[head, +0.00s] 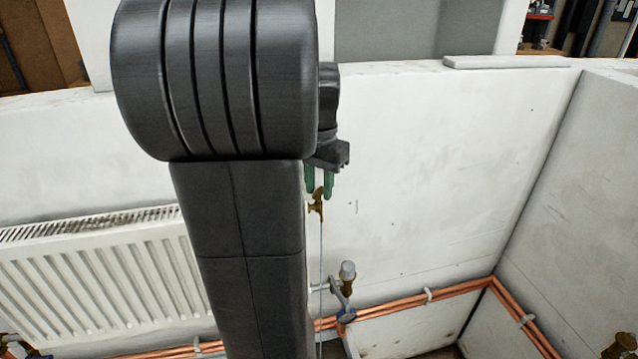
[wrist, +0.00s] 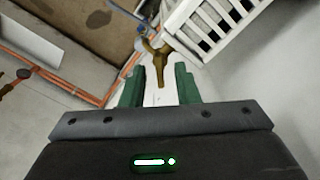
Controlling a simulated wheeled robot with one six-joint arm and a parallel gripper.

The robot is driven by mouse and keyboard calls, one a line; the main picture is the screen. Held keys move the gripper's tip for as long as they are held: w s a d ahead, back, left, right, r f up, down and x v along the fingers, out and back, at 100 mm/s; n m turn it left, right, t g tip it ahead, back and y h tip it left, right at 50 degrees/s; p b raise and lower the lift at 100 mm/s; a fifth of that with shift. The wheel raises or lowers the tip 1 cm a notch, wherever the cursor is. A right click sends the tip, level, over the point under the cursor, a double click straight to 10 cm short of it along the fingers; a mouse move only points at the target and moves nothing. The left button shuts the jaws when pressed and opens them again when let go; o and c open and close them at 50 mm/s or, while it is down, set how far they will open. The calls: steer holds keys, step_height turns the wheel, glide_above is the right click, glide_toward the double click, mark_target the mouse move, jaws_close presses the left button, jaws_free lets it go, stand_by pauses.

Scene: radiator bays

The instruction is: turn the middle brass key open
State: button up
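A brass key (head: 317,203) shows in the head view just below my gripper's green fingertips, in front of the white wall. In the wrist view the brass key (wrist: 158,66) has a forked far end and a stem pointing toward my gripper. My gripper (wrist: 160,78) is open, with green fingers left and right of the stem and a visible gap on each side. In the head view my gripper (head: 319,187) is partly hidden behind my arm. I cannot tell how far the stem reaches between the fingers.
A white radiator (head: 100,275) hangs at left, partly behind my arm. A grey-capped valve (head: 347,272) stands below the key, near copper pipes (head: 400,304) along the wall foot. Another brass piece (head: 620,346) shows at lower right. A side wall (head: 575,190) bounds the right.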

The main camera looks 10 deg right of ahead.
jaws_close()
steer(key=shift+r+n+p, duration=0.15)
steer(key=shift+n+p, duration=0.35)
steer(key=shift+n, duration=0.2)
steer(key=shift+n+p, duration=0.35)
steer(key=shift+n, duration=0.85)
jaws_free()
